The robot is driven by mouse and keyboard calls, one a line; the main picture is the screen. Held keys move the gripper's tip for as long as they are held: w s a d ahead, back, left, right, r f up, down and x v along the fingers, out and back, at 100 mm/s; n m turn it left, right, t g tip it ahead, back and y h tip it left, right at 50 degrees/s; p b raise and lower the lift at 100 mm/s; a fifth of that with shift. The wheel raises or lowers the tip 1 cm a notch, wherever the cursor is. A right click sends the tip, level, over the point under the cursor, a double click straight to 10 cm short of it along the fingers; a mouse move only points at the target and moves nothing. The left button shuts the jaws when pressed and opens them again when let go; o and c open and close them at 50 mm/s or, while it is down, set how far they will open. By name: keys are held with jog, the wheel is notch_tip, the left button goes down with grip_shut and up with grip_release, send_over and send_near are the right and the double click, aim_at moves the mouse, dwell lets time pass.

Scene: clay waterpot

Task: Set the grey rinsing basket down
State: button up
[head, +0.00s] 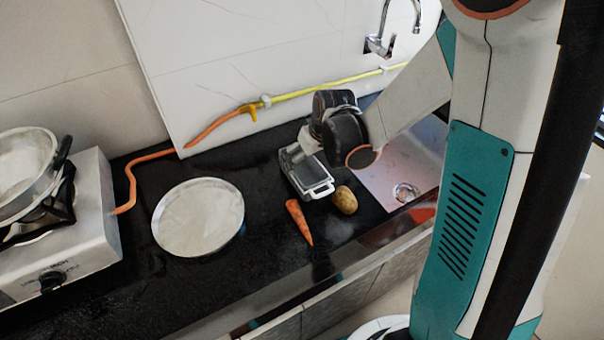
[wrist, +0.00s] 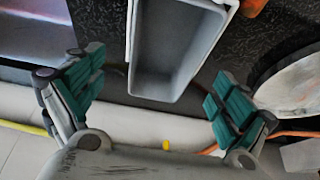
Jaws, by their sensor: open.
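The grey rinsing basket (head: 323,189) is a small rectangular bin with a pale rim. In the head view it appears to rest upright on the black counter, left of the sink. In the wrist view the basket (wrist: 170,60) shows its open top and one end between and beyond my fingers. My gripper (wrist: 158,82) is open, its teal finger pads spread wide, with a visible gap to the basket on both sides. In the head view my wrist is over the basket's back right side and hides part of it; the fingers are hard to see there.
A carrot (head: 299,221) and a potato (head: 345,200) lie just in front of the basket. A round metal plate (head: 198,217) is to the left, then a stove (head: 75,235) with a pot (head: 25,170). The sink (head: 400,165) is right. A hose (head: 300,90) runs along the wall.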

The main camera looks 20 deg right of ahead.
jog(key=b, duration=0.2)
send_over(303, 178)
jog(key=f, duration=0.4)
jog(key=shift+w+f, duration=0.25)
jog(key=shift+f, duration=0.1)
jog(key=shift+s+r, duration=0.1)
jog(key=shift+r, duration=0.05)
jog(key=shift+s, duration=0.1)
jog(key=c, duration=1.4)
